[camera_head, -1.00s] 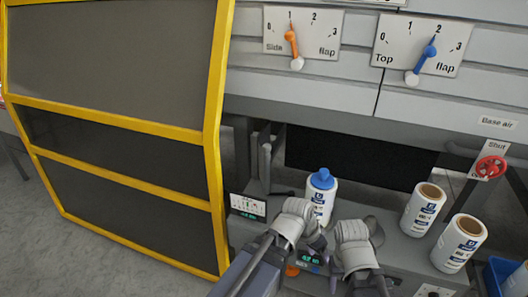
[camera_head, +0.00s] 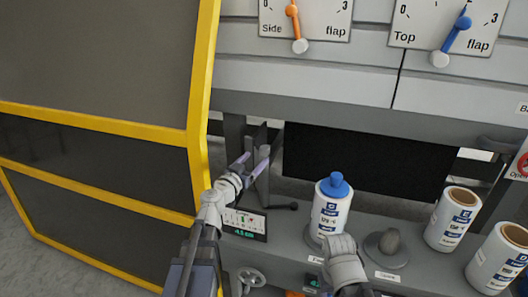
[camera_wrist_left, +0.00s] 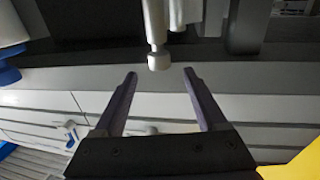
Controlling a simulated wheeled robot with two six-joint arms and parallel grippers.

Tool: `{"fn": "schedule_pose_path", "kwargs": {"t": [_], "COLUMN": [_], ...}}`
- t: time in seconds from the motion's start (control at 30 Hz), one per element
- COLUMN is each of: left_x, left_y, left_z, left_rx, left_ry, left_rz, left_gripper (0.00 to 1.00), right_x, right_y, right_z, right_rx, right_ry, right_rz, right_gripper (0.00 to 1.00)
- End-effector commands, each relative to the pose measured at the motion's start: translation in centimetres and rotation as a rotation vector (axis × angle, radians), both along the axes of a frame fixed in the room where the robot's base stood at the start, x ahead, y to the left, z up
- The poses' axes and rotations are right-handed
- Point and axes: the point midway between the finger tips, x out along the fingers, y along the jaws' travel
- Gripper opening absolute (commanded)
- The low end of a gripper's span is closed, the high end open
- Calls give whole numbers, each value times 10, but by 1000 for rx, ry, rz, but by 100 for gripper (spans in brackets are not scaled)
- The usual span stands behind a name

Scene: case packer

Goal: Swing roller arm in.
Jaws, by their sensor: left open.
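The roller arm (camera_head: 264,182) is a light grey upright bar in the gap left of the dark opening. In the left wrist view its white rounded end (camera_wrist_left: 158,60) lies just past the fingertips, between their lines, and does not appear gripped. A second pale bar (camera_wrist_left: 176,14) is beside it. My left gripper (camera_head: 251,163) is open and empty, with purple fingers at the upper part of the roller arm. In the head view the fingers partly cover the bar, so contact cannot be told. My right arm's white wrist shows at the bottom centre; its fingers are not visible.
The yellow-framed guard door (camera_head: 203,110) stands close on the left. A small display (camera_head: 245,223) is below my left gripper.

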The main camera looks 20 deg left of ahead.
Motion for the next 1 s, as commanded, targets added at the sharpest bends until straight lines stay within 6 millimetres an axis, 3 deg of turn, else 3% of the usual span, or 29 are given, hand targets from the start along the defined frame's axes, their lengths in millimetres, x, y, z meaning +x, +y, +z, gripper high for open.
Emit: {"fn": "schedule_pose_path", "kwargs": {"t": [0.53, 0.87, 1.0], "left_x": [69, 74, 74], "left_y": [-15, -17, -17], "left_z": [0, 0, 0], "left_rx": [-1, -1, -1], "left_ry": [1, 1, 1], "left_rz": [-3, -3, -3], "left_gripper": [74, 74, 61], "right_x": [0, 0, 0], "right_y": [0, 0, 0], "right_z": [0, 0, 0], "right_rx": [0, 0, 0], "right_ry": [0, 0, 0], "right_rz": [0, 0, 0], "right_gripper": [50, 50, 50]}}
